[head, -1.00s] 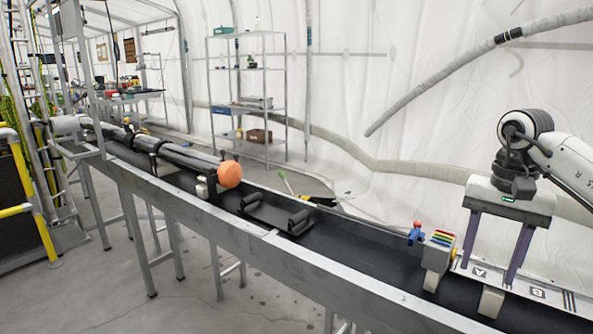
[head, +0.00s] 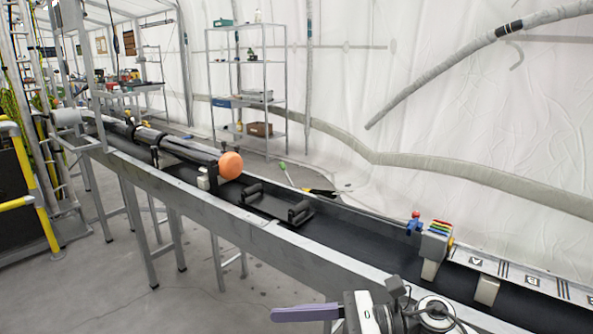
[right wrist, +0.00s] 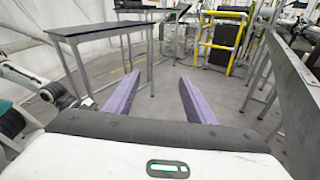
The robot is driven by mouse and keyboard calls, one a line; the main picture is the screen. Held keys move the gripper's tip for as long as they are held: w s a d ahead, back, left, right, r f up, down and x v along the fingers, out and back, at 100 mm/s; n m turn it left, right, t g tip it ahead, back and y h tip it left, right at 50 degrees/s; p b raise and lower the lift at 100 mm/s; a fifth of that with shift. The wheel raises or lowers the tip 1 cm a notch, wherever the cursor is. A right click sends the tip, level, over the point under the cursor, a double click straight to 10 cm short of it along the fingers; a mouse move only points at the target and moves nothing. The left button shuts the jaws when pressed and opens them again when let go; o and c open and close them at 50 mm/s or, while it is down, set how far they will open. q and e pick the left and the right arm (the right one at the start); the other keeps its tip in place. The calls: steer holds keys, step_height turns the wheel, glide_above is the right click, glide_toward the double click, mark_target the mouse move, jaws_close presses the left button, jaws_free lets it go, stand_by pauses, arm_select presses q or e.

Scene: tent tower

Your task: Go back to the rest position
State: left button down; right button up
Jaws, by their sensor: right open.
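My right gripper (head: 304,313) is low at the bottom of the head view, in front of the conveyor's near rail and apart from it. One purple finger shows there, pointing left. In the right wrist view the right gripper (right wrist: 158,82) shows both purple fingers spread apart, with only grey floor between them. It holds nothing. My left gripper is not in view.
The conveyor (head: 360,256) runs diagonally, bearing a dark tube with an orange ball (head: 231,165) and an empty black cradle (head: 278,205). A striped block (head: 436,241) and small blue figure (head: 414,224) stand right. A dark table (right wrist: 110,30) is behind open floor.

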steer(key=s+d+f+n+t+h, duration=0.1)
steer(key=d+f+n+t+h, duration=0.55)
steer(key=n, duration=1.05)
steer(key=s+d+f+n+t+h, duration=0.1)
steer(key=d+f+n+t+h, duration=0.55)
steer(key=n, duration=1.05)
steer(key=s+d+f+m+g, duration=0.2)
steer(key=s+f+m, duration=0.4)
steer(key=s+f, duration=0.3)
steer(key=s+d+f+m+g+h, duration=0.1)
steer(key=s+d+f+m+g, duration=0.2)
steer(key=s+f+m, duration=0.3)
steer(key=s+f, duration=0.3)
steer(key=shift+d, duration=0.2)
